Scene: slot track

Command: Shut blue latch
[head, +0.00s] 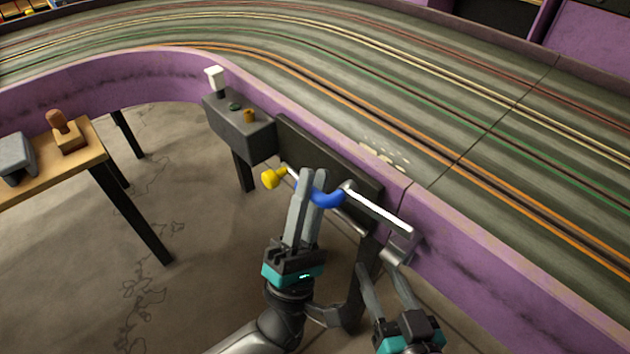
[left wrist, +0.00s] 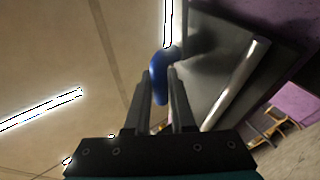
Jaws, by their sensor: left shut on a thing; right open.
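The blue latch (head: 328,198) is a curved blue handle in front of the dark panel (head: 318,150) on the side of the track. My left gripper (head: 314,178) is shut on the blue latch. In the left wrist view the blue latch (left wrist: 158,78) shows between the two fingers (left wrist: 164,75), its lower part sticking out toward the camera. A light metal bar (head: 380,212) runs to the right of the latch. My right gripper (head: 385,262) is open and empty, below the right end of that bar.
A yellow knob (head: 272,177) sits just left of my left gripper. A grey box (head: 240,128) with a white switch (head: 215,77) hangs on the purple track wall (head: 470,245). A wooden table (head: 85,158) with tools stands at the left. The floor between is clear.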

